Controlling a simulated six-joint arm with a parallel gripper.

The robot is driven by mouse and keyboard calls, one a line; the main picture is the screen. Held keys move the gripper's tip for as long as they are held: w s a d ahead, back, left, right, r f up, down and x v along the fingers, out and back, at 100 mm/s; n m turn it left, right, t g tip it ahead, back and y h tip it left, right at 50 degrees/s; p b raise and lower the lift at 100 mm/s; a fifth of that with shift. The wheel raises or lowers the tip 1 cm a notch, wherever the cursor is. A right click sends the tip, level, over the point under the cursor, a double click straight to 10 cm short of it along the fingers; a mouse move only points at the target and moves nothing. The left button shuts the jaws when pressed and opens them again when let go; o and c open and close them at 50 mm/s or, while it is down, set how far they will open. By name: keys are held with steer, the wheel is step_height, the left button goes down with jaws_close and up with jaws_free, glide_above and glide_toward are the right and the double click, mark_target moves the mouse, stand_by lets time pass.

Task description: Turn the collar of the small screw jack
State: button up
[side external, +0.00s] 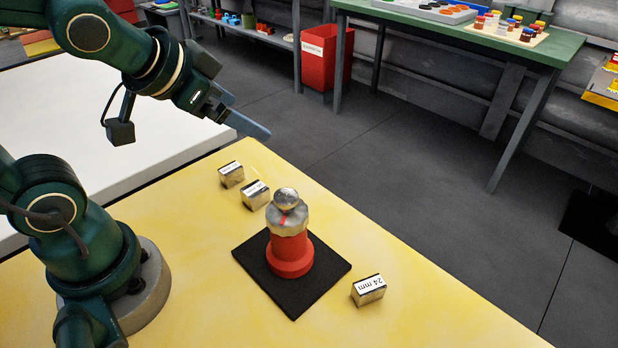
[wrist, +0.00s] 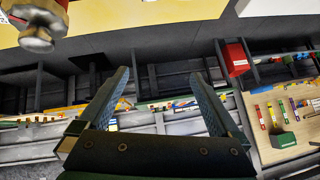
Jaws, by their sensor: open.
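The small screw jack stands upright on a black mat (side external: 255,277) on the yellow table. It has a red body (side external: 290,252), a silver collar (side external: 288,218) with a red mark, and a rounded metal head (side external: 286,198). My gripper (side external: 252,122) is open and empty, above and to the left of the jack in the side view, apart from it. In the wrist view my open gripper (wrist: 162,85) points towards the far wall. The jack's metal head (wrist: 37,38) shows at the top left there, outside the fingers.
Two metal blocks with labels (side external: 231,174) (side external: 255,194) lie behind and left of the jack. A block marked 24 mm (side external: 368,290) lies to its right. The yellow table (side external: 420,300) is otherwise clear. A red bin (side external: 322,58) and green bench (side external: 470,35) stand beyond.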

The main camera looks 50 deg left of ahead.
steer(key=w+d+m+t+h, duration=0.2)
steer(key=w+m+t, duration=0.25)
steer(key=w, duration=0.55)
steer(key=w+d+f+m+h, duration=0.1)
steer(key=w+d+m+h, duration=0.1)
steer(key=d+m+h, duration=0.45)
steer(key=m+g+h, duration=0.4)
steer(key=g+h, duration=0.4)
steer(key=h, duration=0.4)
glide_above(304, 224)
steer(key=w, duration=0.3)
steer(key=f, duration=0.1)
steer(key=s+a+f, duration=0.1)
steer(key=f, duration=0.1)
steer(key=s+a+f+g, duration=0.1)
steer(key=a+f, duration=0.1)
steer(key=s+a+f+g, duration=0.1)
steer(key=f, duration=0.1)
steer(key=shift+s+a+f+g+y, duration=0.25)
steer(key=shift+s+a+f+y, duration=0.1)
steer(key=shift+f, duration=0.25)
steer(key=shift+w+d, duration=0.15)
steer(key=shift+d, duration=1.1)
steer(key=shift+w+d, duration=0.15)
steer(key=shift+d, duration=1.05)
